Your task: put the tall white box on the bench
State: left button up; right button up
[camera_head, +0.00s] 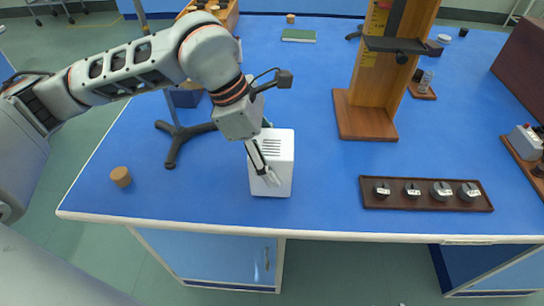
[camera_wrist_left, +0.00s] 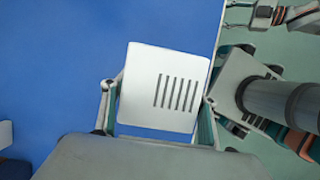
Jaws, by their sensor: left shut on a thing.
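The tall white box (camera_head: 284,172) is upright at the front of the blue bench (camera_head: 225,195), left of the middle. In the left wrist view, the white box (camera_wrist_left: 145,90) sits between the two fingers. My left gripper (camera_head: 266,158) reaches down from above and is shut on the box, one finger on its near face and the other mostly hidden behind it. The box's base appears at or just above the bench top; I cannot tell whether it touches. My right gripper is not in view.
A dark tray of weights (camera_head: 426,205) lies to the right. A wooden stand (camera_head: 366,118) rises behind it. A cork (camera_head: 121,176) and a metal tripod stand (camera_head: 171,150) are on the left. The bench's front edge (camera_head: 250,232) is close to the box. Blue surface around the box is clear.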

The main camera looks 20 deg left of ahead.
pick_arm(q)
jog(key=shift+f, duration=0.15)
jog(key=o, duration=1.5)
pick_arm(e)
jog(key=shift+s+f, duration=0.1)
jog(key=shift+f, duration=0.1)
pick_arm(q)
jog(key=p+v, duration=0.1)
jog(key=v, duration=1.1)
jog(key=shift+p, duration=0.35)
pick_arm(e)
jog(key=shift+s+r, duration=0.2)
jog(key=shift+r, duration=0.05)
